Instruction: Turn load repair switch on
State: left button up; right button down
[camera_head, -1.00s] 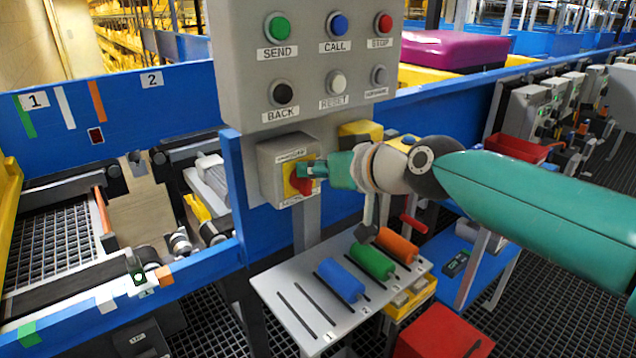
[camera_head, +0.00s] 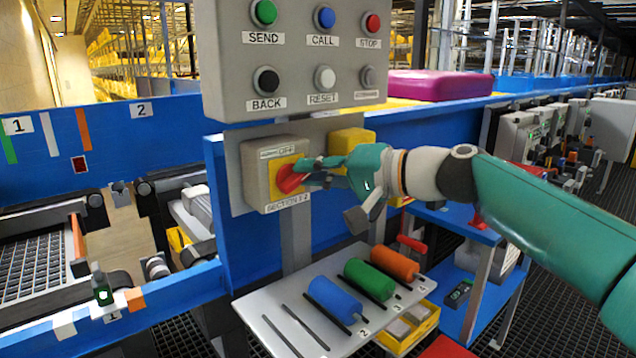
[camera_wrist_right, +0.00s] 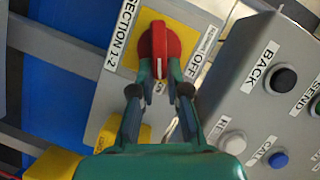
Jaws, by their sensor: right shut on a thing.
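The switch is a red rotary knob (camera_head: 289,179) on a yellow plate, on the front of a grey box (camera_head: 255,190). The box has an OFF label above the knob and a SECTION 1-2 label below. My right gripper (camera_head: 308,172) comes from the right and is shut on the knob. In the right wrist view the fingers (camera_wrist_right: 160,78) sit on either side of the red handle (camera_wrist_right: 160,43). The handle lies at an angle to the box's edges there. The fingers hide part of the plate in the head view. My left gripper is not in view.
A grey button panel (camera_head: 292,84) hangs just above the box. A yellow box (camera_head: 350,140) is close behind my right gripper. Below is a grey shelf (camera_head: 268,318) with blue, green and orange cylinders. A blue conveyor wall (camera_head: 225,235) stands behind.

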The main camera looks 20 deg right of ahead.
jog(key=shift+w+f+m+t+y+b, duration=0.15)
jog(key=shift+f+m+y+b, duration=0.15)
jog(key=shift+m+b, duration=0.4)
jog(key=shift+s+f+m+t+y+b, duration=0.1)
jog(key=shift+f+m+y+b, duration=0.2)
jog(key=shift+m+b, duration=0.35)
jog(key=shift+w+f+m+t+y+b, duration=0.15)
jog(key=shift+f+m+y+b, duration=0.25)
jog(key=shift+m, duration=0.45)
jog(key=shift+a+r, duration=0.1)
jog(key=shift+r, duration=0.1)
jog(key=c, duration=1.3)
grip_release()
jog(key=shift+o, duration=0.7)
jog(key=shift+w, duration=0.1)
